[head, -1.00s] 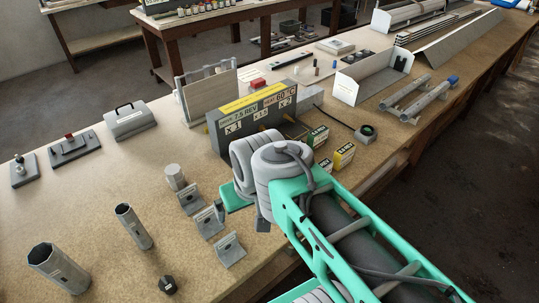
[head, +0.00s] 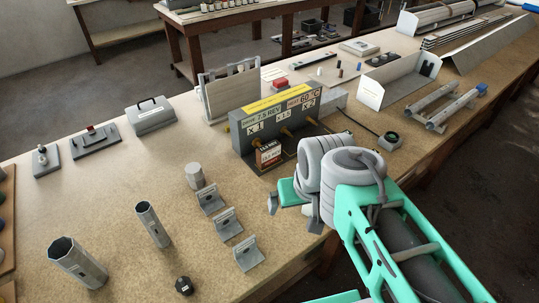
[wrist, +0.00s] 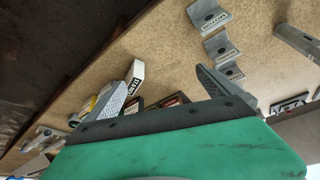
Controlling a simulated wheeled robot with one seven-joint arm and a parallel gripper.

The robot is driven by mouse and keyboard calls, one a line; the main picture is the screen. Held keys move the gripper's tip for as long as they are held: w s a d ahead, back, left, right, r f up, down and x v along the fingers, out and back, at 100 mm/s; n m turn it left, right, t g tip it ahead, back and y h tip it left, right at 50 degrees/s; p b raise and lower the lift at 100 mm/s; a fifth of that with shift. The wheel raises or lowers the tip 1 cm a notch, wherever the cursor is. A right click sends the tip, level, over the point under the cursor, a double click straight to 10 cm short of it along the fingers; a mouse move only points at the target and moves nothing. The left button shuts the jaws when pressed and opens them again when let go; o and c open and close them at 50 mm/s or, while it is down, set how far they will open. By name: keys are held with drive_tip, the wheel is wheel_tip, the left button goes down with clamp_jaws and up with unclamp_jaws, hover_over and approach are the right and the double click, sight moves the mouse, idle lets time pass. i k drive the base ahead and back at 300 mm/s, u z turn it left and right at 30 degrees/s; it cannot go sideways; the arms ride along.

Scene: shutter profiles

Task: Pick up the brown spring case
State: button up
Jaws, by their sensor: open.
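A small dark brown box with a white label, which looks like the brown spring case (head: 268,154), stands upright against the front of the grey signed panel (head: 243,138) in the head view. My gripper (head: 291,212) is open and empty, nearer the bench's front edge and apart from that box. In the wrist view the spread fingers of my gripper (wrist: 166,80) show, with dark labelled boxes partly seen between and behind them. I cannot tell there which one is brown. The green palm hides much below.
Several small grey angle brackets (head: 227,225) and a grey cylinder (head: 195,176) stand left of my gripper. Two hollow tubes (head: 152,224) stand further left. A white box (wrist: 135,72) is close to one finger in the wrist view.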

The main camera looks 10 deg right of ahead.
sight(270, 153)
drive_tip(key=u, duration=2.4)
drive_tip(key=k, duration=1.1)
drive_tip(key=z, duration=1.15)
drive_tip(key=i, duration=1)
drive_tip(key=u, duration=0.05)
